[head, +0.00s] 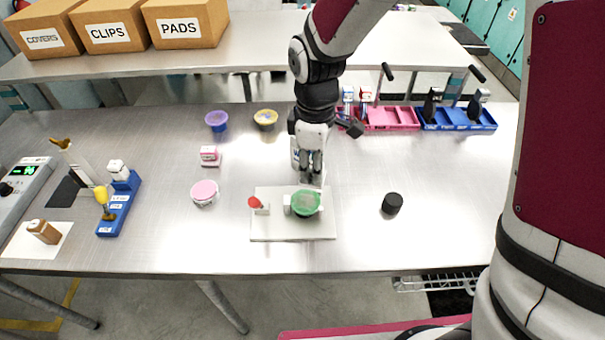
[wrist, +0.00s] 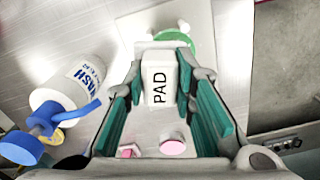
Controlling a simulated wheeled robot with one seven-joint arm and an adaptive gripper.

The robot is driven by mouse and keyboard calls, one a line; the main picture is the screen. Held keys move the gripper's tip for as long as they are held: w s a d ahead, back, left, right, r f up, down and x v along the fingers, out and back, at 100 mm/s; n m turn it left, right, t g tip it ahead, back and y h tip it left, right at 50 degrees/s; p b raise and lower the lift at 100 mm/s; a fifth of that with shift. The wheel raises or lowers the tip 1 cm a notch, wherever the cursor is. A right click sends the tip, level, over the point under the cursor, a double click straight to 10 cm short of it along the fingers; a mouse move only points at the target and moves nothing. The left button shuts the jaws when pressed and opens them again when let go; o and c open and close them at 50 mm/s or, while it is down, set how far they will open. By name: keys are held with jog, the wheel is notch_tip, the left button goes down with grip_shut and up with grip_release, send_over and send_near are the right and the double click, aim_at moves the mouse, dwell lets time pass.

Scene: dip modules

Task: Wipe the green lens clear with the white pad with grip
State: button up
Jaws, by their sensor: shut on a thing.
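The green lens (head: 306,203) sits in a white holder on a pale base plate (head: 290,231). It also shows in the wrist view (wrist: 176,40), partly hidden behind the pad. My gripper (head: 312,172) is just behind and above the lens in the head view. In the wrist view its teal fingers are shut on the white pad with grip (wrist: 160,80), a white block marked PAD. The pad's wiping face is hidden, so I cannot tell whether it touches the lens.
A red knob (head: 255,202) stands on the plate left of the lens. A black cylinder (head: 392,203) is to the right and a pink-lidded jar (head: 205,192) to the left. A wash bottle (wrist: 75,82) shows in the wrist view. Pink and blue trays (head: 393,119) stand behind.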

jog(key=shift+s+a+f+n+b, duration=0.3)
jog(key=shift+s+f+n+b, duration=0.25)
jog(key=shift+f, duration=0.2)
jog(key=shift+s+a+f+n+b, duration=0.35)
jog(key=shift+s+f+n+b, duration=0.15)
jog(key=shift+f, duration=0.3)
jog(key=shift+s+a+f+n+b, duration=0.3)
jog(key=shift+s+f+n+b, duration=0.2)
jog(key=shift+f, duration=0.25)
jog(key=shift+w+r+b, duration=0.1)
jog(key=shift+w+b, duration=0.45)
jog(key=shift+w, duration=1.4)
jog(key=shift+f+b, duration=0.3)
jog(key=shift+f, duration=0.4)
jog(key=shift+s, duration=0.15)
jog(key=shift+s+r+p, duration=0.1)
jog(key=shift+s+p, duration=0.35)
jog(key=shift+s, duration=0.5)
jog(key=shift+s, duration=0.1)
